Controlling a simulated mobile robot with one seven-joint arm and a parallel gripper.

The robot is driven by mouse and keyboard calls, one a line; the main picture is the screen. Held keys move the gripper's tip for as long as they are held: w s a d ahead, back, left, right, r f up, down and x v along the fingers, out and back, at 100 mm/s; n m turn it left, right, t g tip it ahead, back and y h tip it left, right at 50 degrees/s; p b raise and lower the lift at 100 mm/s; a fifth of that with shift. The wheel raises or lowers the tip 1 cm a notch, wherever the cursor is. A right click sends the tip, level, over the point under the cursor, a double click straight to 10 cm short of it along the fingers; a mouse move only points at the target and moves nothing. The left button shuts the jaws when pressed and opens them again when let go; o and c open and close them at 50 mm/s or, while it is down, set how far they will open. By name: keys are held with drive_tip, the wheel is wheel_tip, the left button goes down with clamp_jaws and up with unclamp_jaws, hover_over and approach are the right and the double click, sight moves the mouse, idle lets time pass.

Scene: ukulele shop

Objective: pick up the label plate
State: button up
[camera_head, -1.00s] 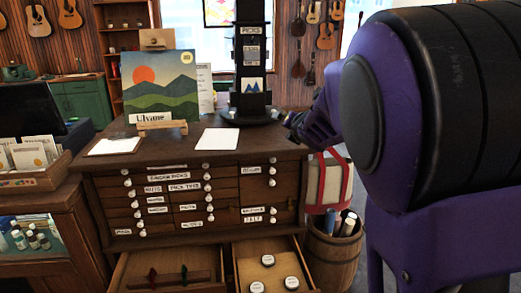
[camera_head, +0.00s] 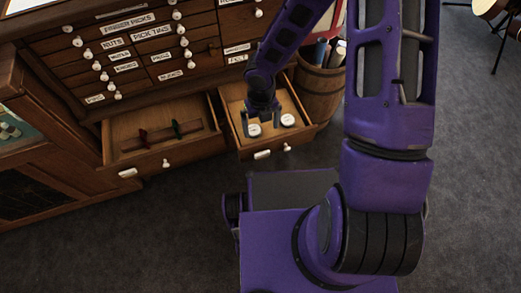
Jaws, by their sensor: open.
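Several small white label plates sit on the drawer fronts of the wooden cabinet. One label plate (camera_head: 262,154) is on the front of the open right drawer (camera_head: 238,115), and another label plate (camera_head: 127,173) is on the open left drawer (camera_head: 191,154). I cannot tell which one is meant. My gripper (camera_head: 263,125) is open, pointing down over the right drawer. Its fingers are around or just above a round white-topped tin (camera_head: 254,130); contact is unclear. A second round tin (camera_head: 287,120) lies to the right, apart from the gripper.
A wooden barrel (camera_head: 320,87) with rolls stands just right of the right drawer. The cabinet (camera_head: 75,75) rises behind. Grey carpet (camera_head: 150,245) in front is clear.

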sight(262, 155)
wheel_tip(262, 155, down, 16)
drive_tip(key=b, duration=0.7)
drive_tip(key=shift+d, duration=0.15)
drive_tip(key=shift+r, duration=0.1)
drive_tip(key=c, duration=1.3)
